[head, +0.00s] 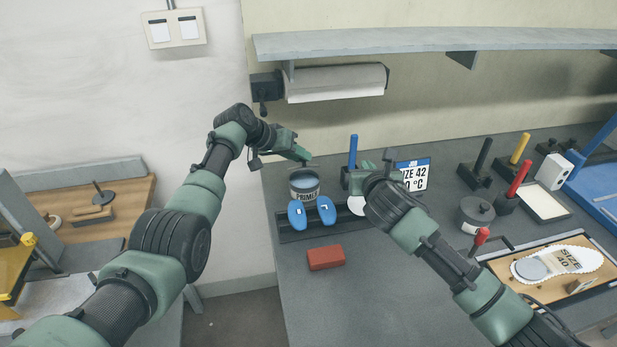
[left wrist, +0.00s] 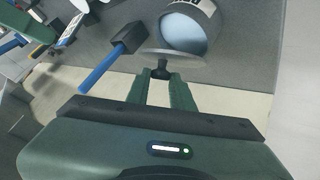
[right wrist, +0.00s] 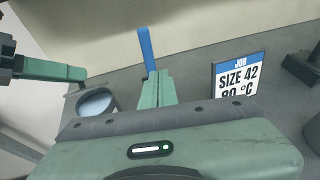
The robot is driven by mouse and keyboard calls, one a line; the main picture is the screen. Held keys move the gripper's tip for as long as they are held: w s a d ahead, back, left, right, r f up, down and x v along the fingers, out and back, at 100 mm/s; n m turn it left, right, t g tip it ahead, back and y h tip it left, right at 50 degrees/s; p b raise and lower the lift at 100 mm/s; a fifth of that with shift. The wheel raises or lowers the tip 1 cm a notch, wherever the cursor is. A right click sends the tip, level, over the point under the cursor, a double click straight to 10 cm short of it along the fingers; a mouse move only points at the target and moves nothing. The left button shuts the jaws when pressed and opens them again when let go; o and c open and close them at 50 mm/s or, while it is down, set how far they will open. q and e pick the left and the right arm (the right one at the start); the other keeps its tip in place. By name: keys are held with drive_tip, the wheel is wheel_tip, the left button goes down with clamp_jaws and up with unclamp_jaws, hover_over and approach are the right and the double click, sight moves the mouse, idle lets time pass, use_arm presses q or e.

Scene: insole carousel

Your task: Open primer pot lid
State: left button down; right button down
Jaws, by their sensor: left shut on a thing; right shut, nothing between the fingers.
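The primer pot (head: 304,190) stands on the bench with its label facing me. Its mouth is open and pale blue primer shows inside, also in the left wrist view (left wrist: 186,28). My left gripper (head: 305,156) is shut on the black knob (left wrist: 161,70) of the pot's lid (left wrist: 172,56). The lid is off the pot's mouth and seen nearly edge-on; its exact height above the rim is hard to tell. My right gripper (right wrist: 158,76) is shut and empty, to the right of the pot, near a blue-handled tool (right wrist: 147,48).
A job sign (head: 412,175) stands behind my right wrist. A lidded grey pot (head: 476,213) and upright coloured handles are further right.

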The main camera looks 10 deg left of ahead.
drive_tip(key=s+a+f+n+y, duration=0.25)
drive_tip(key=s+a, duration=0.35)
drive_tip(key=a, duration=0.6)
drive_tip(key=shift+g+y, duration=0.25)
drive_tip(key=shift+g, duration=0.05)
drive_tip(key=shift+x, duration=4.95)
drive_tip(key=shift+f, duration=0.2)
use_arm(q)
drive_tip(key=shift+f, duration=0.1)
use_arm(e)
drive_tip(key=shift+w+r, duration=0.4)
drive_tip(key=shift+r, duration=0.4)
use_arm(q)
drive_tip(key=c, duration=1.3)
unclamp_jaws()
use_arm(e)
drive_tip(key=shift+a, duration=0.2)
use_arm(q)
drive_tip(key=shift+s+f, duration=0.1)
